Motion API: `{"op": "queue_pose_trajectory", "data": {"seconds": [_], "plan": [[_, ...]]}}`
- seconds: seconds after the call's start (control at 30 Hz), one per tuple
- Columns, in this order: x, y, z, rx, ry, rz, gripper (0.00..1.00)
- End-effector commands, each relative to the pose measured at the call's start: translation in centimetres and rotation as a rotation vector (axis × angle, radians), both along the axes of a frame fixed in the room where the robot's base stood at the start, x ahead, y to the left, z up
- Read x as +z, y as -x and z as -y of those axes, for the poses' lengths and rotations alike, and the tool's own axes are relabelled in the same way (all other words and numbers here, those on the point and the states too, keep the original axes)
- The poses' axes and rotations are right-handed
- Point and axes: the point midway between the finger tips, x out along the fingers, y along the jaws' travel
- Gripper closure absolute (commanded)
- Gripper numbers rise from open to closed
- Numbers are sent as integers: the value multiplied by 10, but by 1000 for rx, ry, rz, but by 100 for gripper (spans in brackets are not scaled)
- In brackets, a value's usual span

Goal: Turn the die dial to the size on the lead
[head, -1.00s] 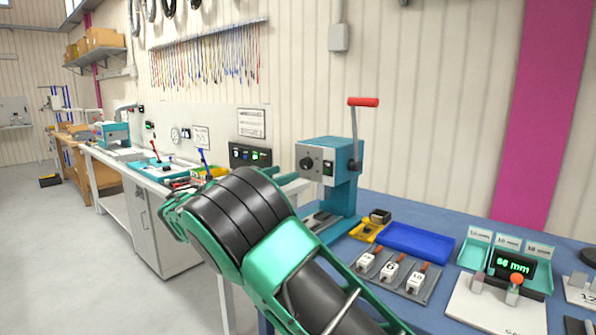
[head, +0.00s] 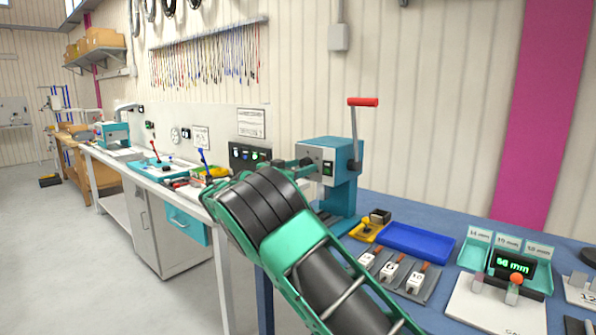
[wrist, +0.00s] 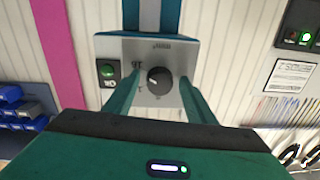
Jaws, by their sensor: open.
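The die dial (wrist: 159,81) is a round black knob on the grey front plate of the teal press (head: 342,185). In the wrist view it sits between the two green fingers of my gripper (wrist: 160,88), with a gap on each side. Its pointer and the size marks beside it are too small or partly covered to read surely. In the head view my gripper (head: 298,164) reaches the press front and hides the dial. My gripper is open. I cannot make out a lead with its size.
A green button (wrist: 107,70) is beside the dial. A blue tray (head: 418,240), labelled blocks (head: 392,272) and a display reading 56 mm (head: 512,265) stand on the blue bench to the right.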

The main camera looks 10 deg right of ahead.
Motion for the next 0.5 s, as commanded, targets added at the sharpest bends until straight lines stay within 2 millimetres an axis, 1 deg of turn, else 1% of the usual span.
{"op": "queue_pose_trajectory", "data": {"seconds": [0.17,0.2,0.27,0.3,0.37,0.4,0.43,0.5], "plan": [[0,0,0,0,0,0,50],[0,0,0,0,0,0,54],[0,0,0,0,0,0,69],[0,0,0,0,0,0,78],[0,0,0,0,0,0,91],[0,0,0,0,0,0,91],[0,-1,-10,2,0,1,91],[0,0,-4,2,0,-1,91]]}}
